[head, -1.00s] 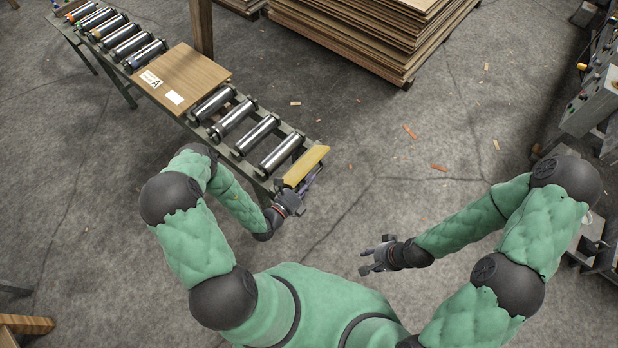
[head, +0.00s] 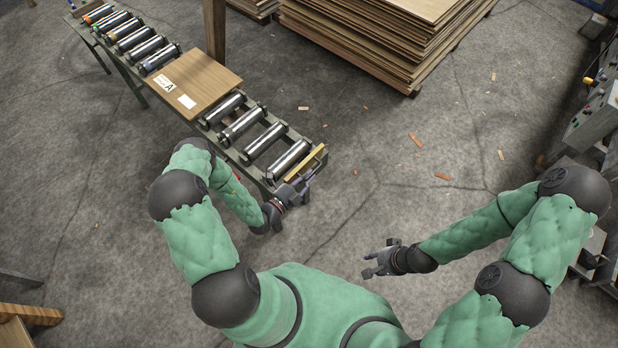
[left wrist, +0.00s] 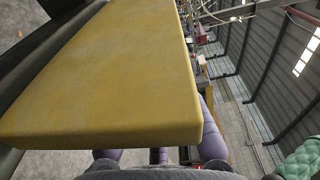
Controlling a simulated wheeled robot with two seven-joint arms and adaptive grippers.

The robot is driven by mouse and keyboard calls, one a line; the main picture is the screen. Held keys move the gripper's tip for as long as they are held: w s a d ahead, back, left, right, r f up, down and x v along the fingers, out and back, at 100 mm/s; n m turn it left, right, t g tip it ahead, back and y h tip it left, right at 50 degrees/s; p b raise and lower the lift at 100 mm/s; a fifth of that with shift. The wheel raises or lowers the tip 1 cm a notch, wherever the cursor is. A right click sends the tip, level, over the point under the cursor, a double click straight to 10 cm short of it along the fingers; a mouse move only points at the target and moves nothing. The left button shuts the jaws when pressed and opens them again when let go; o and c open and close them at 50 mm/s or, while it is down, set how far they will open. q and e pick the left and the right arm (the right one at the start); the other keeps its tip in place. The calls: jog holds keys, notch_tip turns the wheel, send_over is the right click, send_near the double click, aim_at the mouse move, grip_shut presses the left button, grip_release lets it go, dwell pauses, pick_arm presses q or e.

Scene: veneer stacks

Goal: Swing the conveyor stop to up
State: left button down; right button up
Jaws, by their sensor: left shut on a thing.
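The conveyor stop is a yellow plate (head: 308,162) at the near end of the roller conveyor (head: 240,150). From above it shows as a narrow yellow strip beside the last roller, so it stands steeply, close to upright. My left gripper (head: 304,187) is shut on the stop at its outer side. In the left wrist view the stop's yellow face (left wrist: 110,85) fills much of the picture, with the gripper fingers (left wrist: 160,156) at its lower edge. The exact contact is hidden. My right gripper (head: 376,259) is open and empty over the floor, away from the conveyor.
A wooden panel (head: 205,80) labelled A lies on the rollers behind a bare stretch of rollers. A wooden post (head: 214,30) stands beside the conveyor. Veneer stacks (head: 385,40) are at the back, and a control cabinet (head: 595,115) is at the right. The middle floor is clear except for scraps.

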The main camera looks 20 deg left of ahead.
pick_arm(q)
jog(key=shift+w+a+r+n, duration=0.3)
jog(key=shift+a+r, duration=0.15)
dwell(0.3)
jog(key=c, duration=1.3)
grip_release()
jog(key=shift+s, duration=0.1)
jog(key=shift+s+d+f, duration=0.1)
jog(key=shift+s+f, duration=0.05)
jog(key=shift+s, duration=0.05)
jog(key=v, duration=1.1)
jog(key=shift+s+a+f, duration=0.1)
jog(key=shift+s+a, duration=0.1)
jog(key=shift+s, duration=0.15)
jog(key=shift+d, duration=0.1)
